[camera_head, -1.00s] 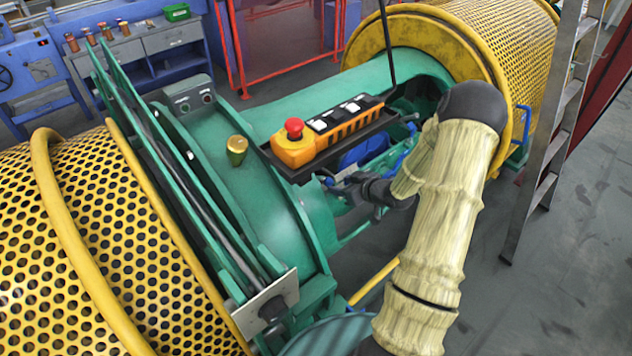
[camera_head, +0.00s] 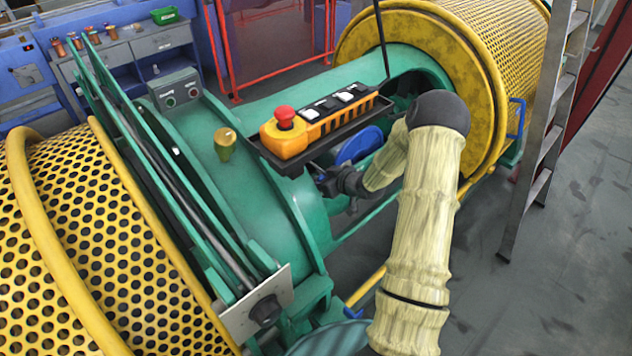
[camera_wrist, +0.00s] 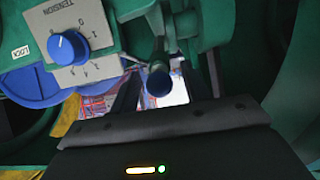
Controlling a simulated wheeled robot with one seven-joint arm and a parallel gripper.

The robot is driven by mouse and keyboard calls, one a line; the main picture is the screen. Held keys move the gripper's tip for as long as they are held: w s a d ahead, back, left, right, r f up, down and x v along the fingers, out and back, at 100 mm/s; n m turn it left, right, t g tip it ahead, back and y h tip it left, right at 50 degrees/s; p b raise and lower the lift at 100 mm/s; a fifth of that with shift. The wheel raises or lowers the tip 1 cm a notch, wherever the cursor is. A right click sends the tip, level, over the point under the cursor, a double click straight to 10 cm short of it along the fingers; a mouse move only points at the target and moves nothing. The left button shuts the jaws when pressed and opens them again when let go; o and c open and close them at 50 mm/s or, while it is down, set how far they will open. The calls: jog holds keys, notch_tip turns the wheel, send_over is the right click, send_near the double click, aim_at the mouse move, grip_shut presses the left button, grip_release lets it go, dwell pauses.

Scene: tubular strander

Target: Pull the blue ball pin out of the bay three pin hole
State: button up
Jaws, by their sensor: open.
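In the wrist view, a pin with a dark blue ball end (camera_wrist: 158,83) sticks out from a dark green part of the machine. Its ball shows between the two dark fingers of my gripper (camera_wrist: 160,90). The fingers are open, one on each side of the ball; I cannot tell how deep the ball sits between them. The hole itself is hidden behind the pin. In the head view, my gripper (camera_head: 333,180) is small and dark, just below the control box tray and partly hidden; the pin cannot be made out there.
A tension dial plate with a blue knob (camera_wrist: 68,48) sits left of the pin. The control box (camera_head: 318,124) with a red button hangs above my gripper. Yellow perforated drums (camera_head: 100,230) flank the green cradle. A ladder (camera_head: 545,130) stands at right; grey floor is clear before it.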

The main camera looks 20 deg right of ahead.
jog(key=shift+w, duration=0.2)
jog(key=shift+a, duration=0.25)
jog(key=shift+s+d, duration=0.15)
jog(key=shift+d, duration=0.55)
jog(key=shift+a, duration=0.4)
jog(key=shift+d, duration=0.1)
grip_shut()
jog(key=shift+p, duration=0.3)
